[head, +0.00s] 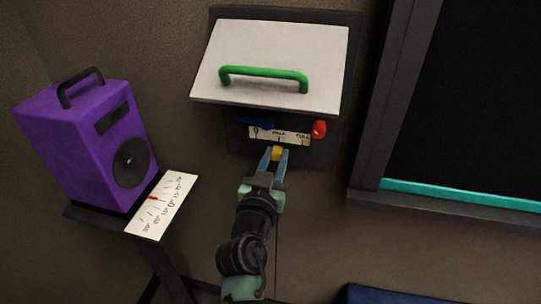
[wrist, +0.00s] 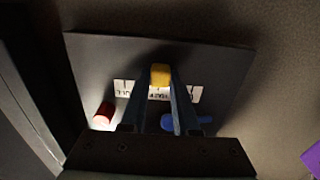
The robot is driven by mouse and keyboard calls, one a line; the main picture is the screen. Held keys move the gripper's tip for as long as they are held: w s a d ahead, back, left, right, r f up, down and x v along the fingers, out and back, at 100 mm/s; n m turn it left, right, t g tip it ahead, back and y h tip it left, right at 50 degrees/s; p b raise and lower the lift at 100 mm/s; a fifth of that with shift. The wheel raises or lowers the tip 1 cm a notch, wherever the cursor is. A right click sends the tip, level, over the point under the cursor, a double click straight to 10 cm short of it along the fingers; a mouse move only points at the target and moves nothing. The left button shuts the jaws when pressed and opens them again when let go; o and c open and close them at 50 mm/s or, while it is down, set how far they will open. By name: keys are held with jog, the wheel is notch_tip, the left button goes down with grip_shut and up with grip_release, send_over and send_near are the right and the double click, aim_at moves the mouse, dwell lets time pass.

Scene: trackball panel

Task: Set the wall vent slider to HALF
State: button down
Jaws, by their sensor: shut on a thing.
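The yellow slider knob (head: 278,153) sits on a dark wall panel (head: 312,153), just below a white scale strip (head: 293,138) marked 0, HALF and FULL. In the head view it stands roughly below the HALF mark; exact alignment is hard to tell. My gripper (head: 274,157) has its blue fingers closed on the knob from either side. In the wrist view the knob (wrist: 160,74) is between the fingertips (wrist: 160,85), and the scale (wrist: 192,94) appears upside down, partly hidden by the fingers.
A red knob (head: 319,129) and a blue lever (head: 254,122) flank the scale. A white flap (head: 285,45) with a green handle (head: 263,73) juts out above. A purple speaker (head: 85,140) stands on a side stand at left; a dark window frame (head: 395,90) is at right.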

jog(key=c, duration=0.6)
grip_release()
jog(key=shift+c, duration=0.2)
jog(key=shift+a, duration=0.1)
jog(key=b+v, duration=0.2)
jog(key=v, duration=1.1)
jog(key=shift+b, duration=0.4)
